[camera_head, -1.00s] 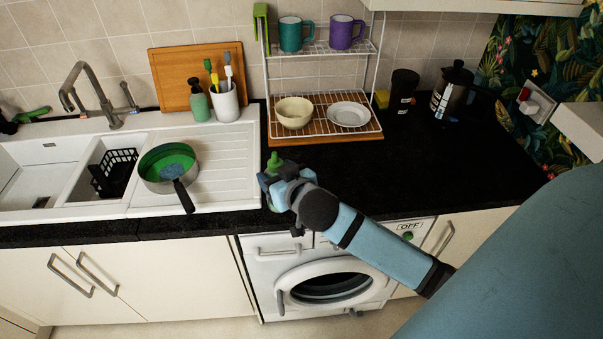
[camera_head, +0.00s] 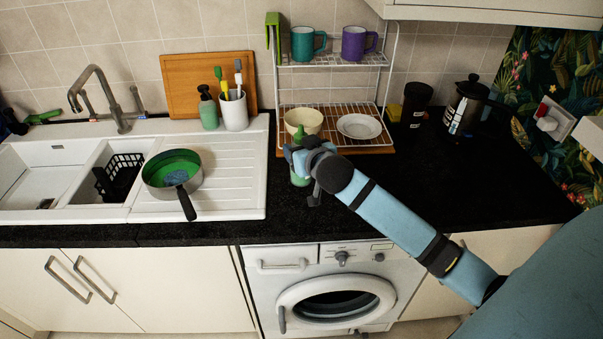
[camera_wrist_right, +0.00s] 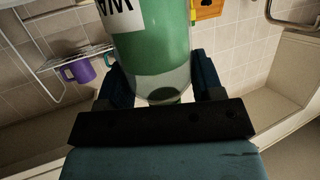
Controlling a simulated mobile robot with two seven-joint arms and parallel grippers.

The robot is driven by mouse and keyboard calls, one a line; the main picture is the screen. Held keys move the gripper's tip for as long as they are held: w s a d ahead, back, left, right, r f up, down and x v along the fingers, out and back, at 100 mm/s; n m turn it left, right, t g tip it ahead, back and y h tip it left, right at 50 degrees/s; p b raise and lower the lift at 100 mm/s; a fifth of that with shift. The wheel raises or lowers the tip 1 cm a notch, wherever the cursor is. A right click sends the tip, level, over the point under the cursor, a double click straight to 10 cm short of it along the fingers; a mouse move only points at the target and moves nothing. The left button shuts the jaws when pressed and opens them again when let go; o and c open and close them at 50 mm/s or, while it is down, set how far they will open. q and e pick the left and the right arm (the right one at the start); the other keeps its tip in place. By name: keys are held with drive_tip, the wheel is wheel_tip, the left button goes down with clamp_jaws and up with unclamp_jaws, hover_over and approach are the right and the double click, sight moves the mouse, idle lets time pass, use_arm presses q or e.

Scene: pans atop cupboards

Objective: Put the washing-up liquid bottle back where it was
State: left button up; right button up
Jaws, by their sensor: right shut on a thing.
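The washing-up liquid bottle (camera_head: 300,179) is green, with its nozzle and lower part showing around my right gripper (camera_head: 297,158). The gripper is shut on the bottle and holds it roughly upright over the black worktop, in front of the dish rack. I cannot tell whether its base touches the worktop. My left gripper is not in view.
The wire rack (camera_head: 385,147) behind the gripper holds a bowl (camera_head: 304,121), a plate (camera_head: 359,126) and two mugs. The sink drainer (camera_head: 235,180) with a green pan (camera_head: 172,172) is left. A pump bottle (camera_head: 208,112) stands behind it.

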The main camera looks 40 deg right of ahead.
drive_tip(key=shift+f, duration=3.8)
drive_tip(key=o, duration=1.5)
drive_tip(key=shift+f, duration=0.15)
drive_tip(key=shift+o, duration=0.2)
drive_tip(key=b+v, duration=0.1)
drive_tip(key=v, duration=1)
drive_tip(key=s+a+f+n+g+y, duration=0.1)
drive_tip(key=s+a+f+n+y, duration=0.1)
drive_tip(key=s+a+f, duration=0.5)
drive_tip(key=s+a+f+n+g+y, duration=0.2)
drive_tip(key=s+a+f+y, duration=0.2)
drive_tip(key=s+a+f, duration=0.4)
wheel_tip(320, 180, down, 7)
drive_tip(key=shift+s+a+f+n, duration=0.15)
drive_tip(key=shift+s+a+n, duration=0.2)
drive_tip(key=shift+s, duration=0.35)
drive_tip(key=shift+d, duration=0.1)
